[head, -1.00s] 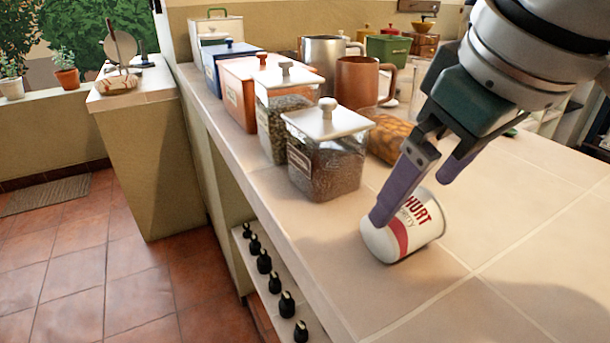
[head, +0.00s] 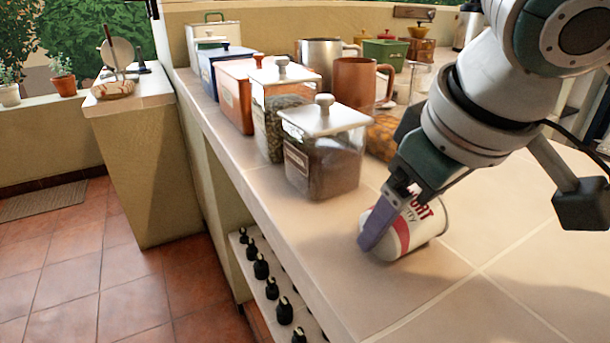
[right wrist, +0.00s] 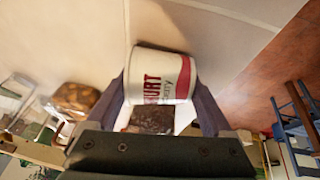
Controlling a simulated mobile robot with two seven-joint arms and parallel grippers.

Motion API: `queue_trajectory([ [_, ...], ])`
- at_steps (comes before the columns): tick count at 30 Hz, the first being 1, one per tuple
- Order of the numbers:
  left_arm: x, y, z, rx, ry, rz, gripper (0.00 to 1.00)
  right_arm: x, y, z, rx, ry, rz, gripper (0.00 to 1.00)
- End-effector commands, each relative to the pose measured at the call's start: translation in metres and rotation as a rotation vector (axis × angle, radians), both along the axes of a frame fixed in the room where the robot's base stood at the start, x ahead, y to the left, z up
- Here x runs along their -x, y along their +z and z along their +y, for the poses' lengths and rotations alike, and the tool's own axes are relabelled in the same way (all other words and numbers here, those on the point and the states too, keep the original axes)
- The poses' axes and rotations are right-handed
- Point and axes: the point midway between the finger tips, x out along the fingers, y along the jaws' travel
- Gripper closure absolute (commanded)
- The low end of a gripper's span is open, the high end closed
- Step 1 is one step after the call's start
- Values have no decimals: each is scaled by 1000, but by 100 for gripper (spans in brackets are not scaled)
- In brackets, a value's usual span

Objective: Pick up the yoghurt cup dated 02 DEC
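A white yoghurt cup (head: 425,228) with red lettering and a red band appears to lie on its side on the tiled counter, near its front edge. It also shows in the right wrist view (right wrist: 160,68). No date is readable on the side I see. My right gripper (head: 385,225) is down at the cup with its fingers apart. In the right wrist view, the fingers (right wrist: 160,92) stand on either side of the cup, at or very near its two ends. I see no clear grip. In the head view one finger covers part of the cup. My left gripper is out of view.
Two glass jars with white lids, the nearer one (head: 322,160) close behind the cup, line the counter's edge. An orange canister (head: 235,95), a copper mug (head: 355,88) and a steel mug (head: 318,58) stand behind. The counter (head: 510,225) is clear to the right.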

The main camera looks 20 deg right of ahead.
Motion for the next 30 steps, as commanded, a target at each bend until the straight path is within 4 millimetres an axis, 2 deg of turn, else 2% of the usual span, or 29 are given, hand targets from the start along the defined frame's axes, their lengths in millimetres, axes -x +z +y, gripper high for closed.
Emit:
queue_trajectory([
  [2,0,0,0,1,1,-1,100,0,0,0,0,0,0,38],
  [12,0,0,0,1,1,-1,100,0,0,0,0,0,-1,76],
  [23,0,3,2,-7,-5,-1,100,-1,7,0,-1,1,-3,77],
  [26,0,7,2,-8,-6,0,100,-1,19,0,-1,0,-5,77],
  [30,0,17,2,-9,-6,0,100,-2,48,0,-2,0,-7,77],
])
